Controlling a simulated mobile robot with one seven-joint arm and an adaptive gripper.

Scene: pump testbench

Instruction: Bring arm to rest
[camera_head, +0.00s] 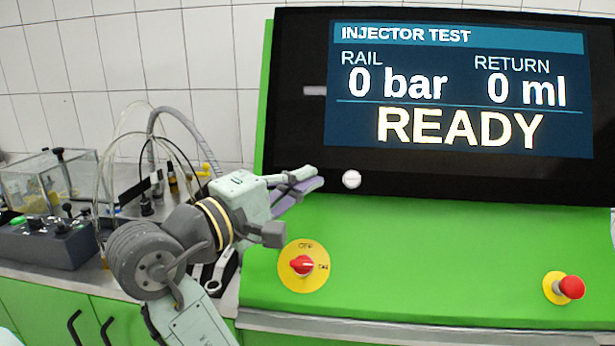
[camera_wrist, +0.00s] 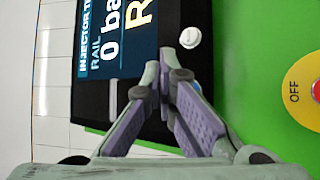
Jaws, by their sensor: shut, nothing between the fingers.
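My gripper (camera_head: 316,176) is shut and empty. In the head view it is stretched out to the right, in front of the green test bench (camera_head: 440,250) and just left of a white round button (camera_head: 351,179) below the screen. My arm comes up from the bottom left of the head view. In the wrist view the fingertips of my gripper (camera_wrist: 165,75) meet in front of the black screen panel, and the white button (camera_wrist: 190,38) shows beyond them to the upper right.
The screen (camera_head: 460,90) reads "READY", 0 bar and 0 ml. A red rotary switch (camera_head: 302,265) on a yellow plate sits below my gripper. A red emergency button (camera_head: 571,287) is at the right. Hoses (camera_head: 150,130) and a control box (camera_head: 50,240) stand at the left.

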